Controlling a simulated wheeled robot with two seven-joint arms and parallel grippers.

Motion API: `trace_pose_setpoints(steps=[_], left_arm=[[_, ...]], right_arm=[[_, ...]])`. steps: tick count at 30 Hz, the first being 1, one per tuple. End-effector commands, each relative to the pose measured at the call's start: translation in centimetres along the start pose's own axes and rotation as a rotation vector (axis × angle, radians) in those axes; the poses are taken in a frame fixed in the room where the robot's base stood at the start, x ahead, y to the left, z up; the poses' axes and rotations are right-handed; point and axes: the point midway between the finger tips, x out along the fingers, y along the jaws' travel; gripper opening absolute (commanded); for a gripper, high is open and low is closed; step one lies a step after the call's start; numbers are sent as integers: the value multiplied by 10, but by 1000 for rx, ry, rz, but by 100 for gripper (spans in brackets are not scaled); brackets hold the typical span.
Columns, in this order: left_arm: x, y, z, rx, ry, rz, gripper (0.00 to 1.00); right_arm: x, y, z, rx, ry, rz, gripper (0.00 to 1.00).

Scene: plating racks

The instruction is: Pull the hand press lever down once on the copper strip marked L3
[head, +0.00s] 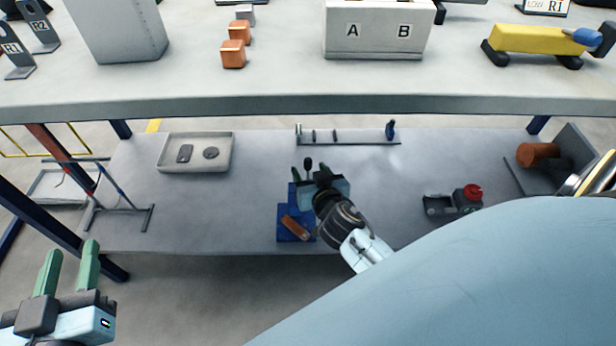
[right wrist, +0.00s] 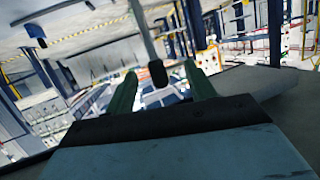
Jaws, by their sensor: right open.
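The blue hand press (head: 284,222) stands on the lower shelf. A copper strip (head: 295,228) lies tilted on its base; no L3 marking is legible. The press lever's black knob (head: 308,163) shows at my right gripper (head: 309,173). In the right wrist view the lever knob (right wrist: 157,73) hangs on a grey rod between the two green fingers of my right gripper (right wrist: 160,90), with gaps on both sides. That gripper is open, and its arm hides part of the press. My left gripper (head: 68,268) is open and empty at the lower left, away from the press.
A grey tray (head: 227,163) with two dark items lies left of the press. A low rack (head: 350,142) stands behind it. A box with a red button (head: 466,198) is to the right. The upper shelf edge (head: 250,105) runs across above.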

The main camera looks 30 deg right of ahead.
Motion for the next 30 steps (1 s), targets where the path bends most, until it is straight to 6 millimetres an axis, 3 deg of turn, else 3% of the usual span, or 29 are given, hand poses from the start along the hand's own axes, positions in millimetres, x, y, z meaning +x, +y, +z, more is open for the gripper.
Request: trace_pose_setpoints(steps=[15,30], left_arm=[[-1,0,-14,0,0,0,36],[-1,0,-12,0,-12,-1,36]], right_arm=[[-52,0,0,0,-1,2,55],[-57,1,0,-1,-1,2,55]])
